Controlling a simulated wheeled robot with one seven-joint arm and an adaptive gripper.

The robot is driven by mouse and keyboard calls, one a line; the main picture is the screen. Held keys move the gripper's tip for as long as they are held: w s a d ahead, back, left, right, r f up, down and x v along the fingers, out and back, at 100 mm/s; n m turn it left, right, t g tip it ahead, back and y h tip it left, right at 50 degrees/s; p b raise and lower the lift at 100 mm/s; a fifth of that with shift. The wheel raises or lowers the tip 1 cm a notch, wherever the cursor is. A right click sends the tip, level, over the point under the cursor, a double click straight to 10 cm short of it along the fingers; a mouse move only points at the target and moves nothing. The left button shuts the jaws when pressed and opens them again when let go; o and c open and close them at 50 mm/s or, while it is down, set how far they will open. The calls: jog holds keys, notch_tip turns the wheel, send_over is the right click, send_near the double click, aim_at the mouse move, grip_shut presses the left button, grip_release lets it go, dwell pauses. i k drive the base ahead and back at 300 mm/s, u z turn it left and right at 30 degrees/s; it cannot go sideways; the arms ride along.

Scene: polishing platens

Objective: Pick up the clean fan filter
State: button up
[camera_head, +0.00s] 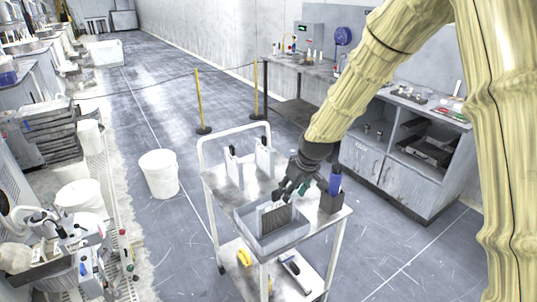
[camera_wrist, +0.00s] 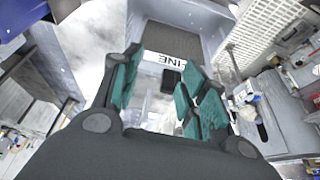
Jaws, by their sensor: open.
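A grey bin (camera_head: 260,241) sits on the top shelf of the white cart. A thin dark-faced panel with a pale edge, which looks like the fan filter (camera_head: 277,219), stands upright in it. My gripper (camera_head: 284,197) is open just above the panel's top edge; whether it touches is not clear. In the wrist view my gripper (camera_wrist: 163,70) has its teal pads spread apart. Beyond them a dark panel face (camera_wrist: 180,42) and a white label with partly readable letters (camera_wrist: 165,57) show. No label tells me whether the filter is clean.
The cart (camera_head: 225,187) also carries a dark holder with a blue bottle (camera_head: 335,182) at right and white upright pieces (camera_head: 264,158) at the back. A white bucket (camera_head: 159,175) stands left on open floor. A grey cabinet (camera_head: 400,160) stands behind right.

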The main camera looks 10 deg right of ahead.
aim_at(264, 156)
jog(key=u, duration=0.05)
jog(key=i, duration=1.25)
